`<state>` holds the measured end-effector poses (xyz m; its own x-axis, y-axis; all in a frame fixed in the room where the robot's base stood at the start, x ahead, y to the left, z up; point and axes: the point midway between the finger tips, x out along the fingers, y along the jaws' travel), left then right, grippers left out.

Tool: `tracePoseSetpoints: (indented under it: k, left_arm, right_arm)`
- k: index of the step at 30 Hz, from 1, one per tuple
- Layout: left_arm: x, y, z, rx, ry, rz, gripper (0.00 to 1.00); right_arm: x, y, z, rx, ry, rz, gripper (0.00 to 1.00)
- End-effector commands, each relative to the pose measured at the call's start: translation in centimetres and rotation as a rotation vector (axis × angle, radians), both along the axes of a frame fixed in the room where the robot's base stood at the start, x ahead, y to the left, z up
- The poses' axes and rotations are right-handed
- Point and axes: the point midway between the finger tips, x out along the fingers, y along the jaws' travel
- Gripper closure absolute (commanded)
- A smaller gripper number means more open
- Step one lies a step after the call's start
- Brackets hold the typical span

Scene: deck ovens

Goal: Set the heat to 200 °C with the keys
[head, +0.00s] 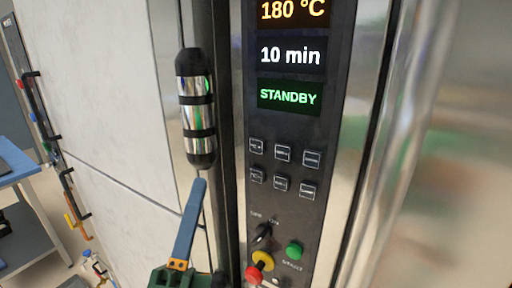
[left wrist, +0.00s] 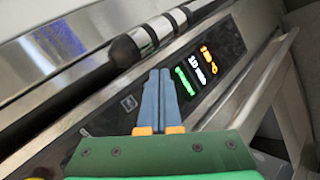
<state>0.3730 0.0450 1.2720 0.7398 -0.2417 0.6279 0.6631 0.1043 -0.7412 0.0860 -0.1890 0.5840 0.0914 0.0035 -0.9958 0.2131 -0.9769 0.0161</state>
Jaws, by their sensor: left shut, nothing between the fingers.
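The oven's control panel (head: 240,238) stands upright in the head view. Its heat display (head: 295,10) reads 180 °C in orange; it also shows, tilted, in the left wrist view (left wrist: 208,58). Two rows of small dark keys (head: 283,153) sit below the displays. The top-left key (head: 256,146) and the key under it (head: 256,175) seem to bear °C marks, too small to read surely. My left gripper (head: 200,182) is shut and empty, left of the keys and apart from them in the picture. Its closed blue fingers show in the left wrist view (left wrist: 160,75). My right gripper is out of view.
A time display (head: 291,54) reads 10 min and a status display (head: 289,96) reads STANDBY. A black and chrome handle (head: 197,108) stands left of the panel, just above my fingertips in the picture. A dark switch, a green button (head: 294,251) and a yellow-red knob (head: 262,262) lie below the keys.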

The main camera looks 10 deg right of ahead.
Motion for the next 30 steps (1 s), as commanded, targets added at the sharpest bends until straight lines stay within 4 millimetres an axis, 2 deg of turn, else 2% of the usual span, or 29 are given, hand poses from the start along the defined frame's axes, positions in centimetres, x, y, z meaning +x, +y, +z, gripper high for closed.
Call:
tracePoseSetpoints:
  k: [3, 5, 16, 20, 30]
  left_arm:
    - [-1.4, -1.1, 1.6, 0.069, -0.105, 0.012, 1.00]
    - [-1.8, -1.4, 2.0, 0.089, -0.135, 0.016, 1.00]
    - [-1.9, -1.6, 2.1, 0.097, -0.147, 0.019, 1.00]
    - [-1.1, -2.1, 2.0, 0.096, -0.147, 0.020, 1.00]
    - [2.9, -5.1, 1.9, 0.095, -0.146, 0.018, 1.00]
  right_arm:
    - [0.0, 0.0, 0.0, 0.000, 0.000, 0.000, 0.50]
    - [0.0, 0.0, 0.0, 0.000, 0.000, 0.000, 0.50]
    - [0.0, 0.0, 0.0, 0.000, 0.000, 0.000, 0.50]
    - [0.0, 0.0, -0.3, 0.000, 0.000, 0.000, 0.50]
    - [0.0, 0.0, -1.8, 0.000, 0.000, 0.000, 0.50]
